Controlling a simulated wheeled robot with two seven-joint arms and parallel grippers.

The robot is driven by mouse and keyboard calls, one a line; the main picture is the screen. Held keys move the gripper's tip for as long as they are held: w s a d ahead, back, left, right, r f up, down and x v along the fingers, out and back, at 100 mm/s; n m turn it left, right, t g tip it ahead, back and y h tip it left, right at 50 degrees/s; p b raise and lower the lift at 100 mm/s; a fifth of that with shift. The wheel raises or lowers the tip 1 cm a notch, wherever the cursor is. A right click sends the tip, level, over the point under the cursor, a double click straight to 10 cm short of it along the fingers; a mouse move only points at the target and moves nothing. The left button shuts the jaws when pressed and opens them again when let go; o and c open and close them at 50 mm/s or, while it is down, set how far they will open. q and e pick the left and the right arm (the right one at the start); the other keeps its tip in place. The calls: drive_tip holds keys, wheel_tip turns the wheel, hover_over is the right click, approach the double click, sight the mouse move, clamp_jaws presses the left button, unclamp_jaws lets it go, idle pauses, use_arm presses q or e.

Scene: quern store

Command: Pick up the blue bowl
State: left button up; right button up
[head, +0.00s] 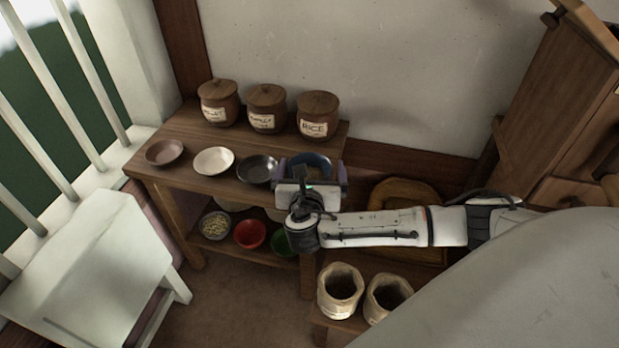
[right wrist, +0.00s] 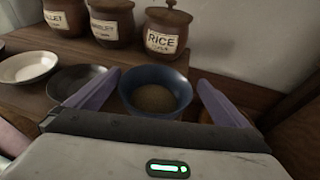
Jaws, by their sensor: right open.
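The blue bowl (right wrist: 157,76) stands on the wooden table, with brown grainy contents inside. In the head view only its far rim (head: 312,158) shows, as my right gripper (head: 312,172) covers the rest. In the right wrist view the open fingers of my right gripper (right wrist: 157,92) point toward the bowl, one on each side of it. I see a gap between each finger and the bowl's wall. My left gripper is not in view.
A dark bowl (head: 257,169), a white bowl (head: 213,161) and a brown bowl (head: 164,152) stand in a row left of it. Lidded jars (head: 266,108) stand behind, one labelled rice (head: 318,115). A lower shelf holds a red bowl (head: 249,234). Two sacks (head: 340,290) stand at front right.

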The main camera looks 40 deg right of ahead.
sight(311, 159)
drive_tip(key=x, duration=0.2)
drive_tip(key=b+x, duration=0.1)
drive_tip(key=x, duration=0.1)
drive_tip(key=shift+w+f+b, duration=0.25)
drive_tip(key=shift+f+b, duration=0.05)
drive_tip(key=shift+f, duration=0.15)
drive_tip(key=shift+w+d, duration=0.15)
drive_tip(key=shift+w, duration=0.1)
drive_tip(key=c, duration=1)
wheel_tip(311, 159, up, 10)
drive_tip(key=p, duration=0.3)
drive_tip(key=s+a+r+n+t+y+p, duration=0.1)
drive_tip(key=s+a+r+y+p, duration=0.2)
drive_tip(key=a, duration=0.5)
drive_tip(key=s+a+r+n+t+p, duration=0.1)
drive_tip(key=s+a+r+n, duration=0.1)
drive_tip(key=s+a, duration=0.45)
drive_tip(key=s+a+r+m+h+p, duration=0.1)
drive_tip(key=s+a+r+p, duration=0.1)
drive_tip(key=s+r, duration=0.8)
drive_tip(key=shift+s+a+r+g, duration=0.2)
drive_tip(key=shift+s+r+g, duration=0.05)
drive_tip(key=shift+s+g, duration=0.15)
